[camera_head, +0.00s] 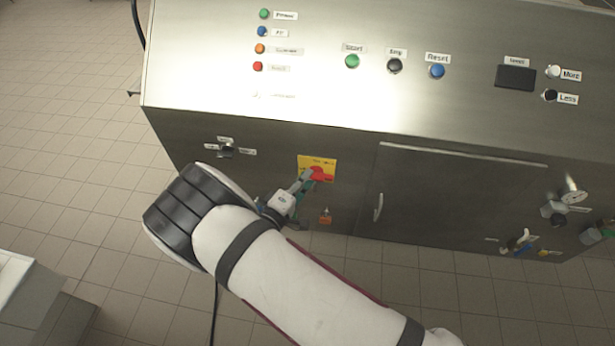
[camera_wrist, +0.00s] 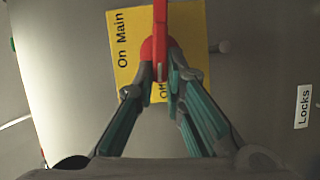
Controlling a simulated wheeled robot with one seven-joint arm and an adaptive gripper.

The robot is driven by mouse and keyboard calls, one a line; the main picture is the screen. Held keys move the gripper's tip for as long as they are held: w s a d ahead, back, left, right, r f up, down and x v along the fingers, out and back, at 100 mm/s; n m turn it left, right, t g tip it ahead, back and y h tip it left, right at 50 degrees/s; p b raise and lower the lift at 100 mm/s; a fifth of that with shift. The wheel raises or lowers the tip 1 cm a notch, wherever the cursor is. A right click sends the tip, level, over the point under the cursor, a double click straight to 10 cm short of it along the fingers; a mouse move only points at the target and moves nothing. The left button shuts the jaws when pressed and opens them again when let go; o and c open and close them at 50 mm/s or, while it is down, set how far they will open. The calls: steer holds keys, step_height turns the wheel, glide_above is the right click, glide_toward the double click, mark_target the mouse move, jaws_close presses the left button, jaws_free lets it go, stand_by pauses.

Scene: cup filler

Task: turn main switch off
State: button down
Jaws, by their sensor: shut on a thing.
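The main switch is a red rotary handle (camera_head: 317,174) on a yellow plate (camera_head: 318,162) on the front panel of the steel machine. In the wrist view the red handle (camera_wrist: 160,42) runs along the picture's vertical, over the yellow plate (camera_wrist: 125,75) lettered "On", "Main" and a partly covered "Off". My gripper (camera_head: 308,178) reaches the switch from the lower left. In the wrist view my gripper's fingers (camera_wrist: 161,72) are closed on the lower end of the red handle, one on each side. The fingers hide part of the plate and its lettering.
A small selector (camera_head: 227,150) sits left of the switch. A cabinet door with a handle (camera_head: 378,207) is on the right. An orange-marked lock (camera_head: 325,216) is below. Valves (camera_head: 555,210) stick out at far right.

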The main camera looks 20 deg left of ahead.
steer(key=shift+a+f+n, duration=0.1)
steer(key=shift+f+n, duration=0.1)
steer(key=shift+n, duration=0.4)
steer(key=shift+b, duration=0.3)
steer(key=c, duration=1.7)
jaws_free()
steer(key=shift+o, duration=0.2)
steer(key=shift+s, duration=0.1)
steer(key=s+a, duration=0.1)
steer(key=s, duration=1)
steer(key=shift+s+a, duration=0.35)
steer(key=shift+a, duration=0.05)
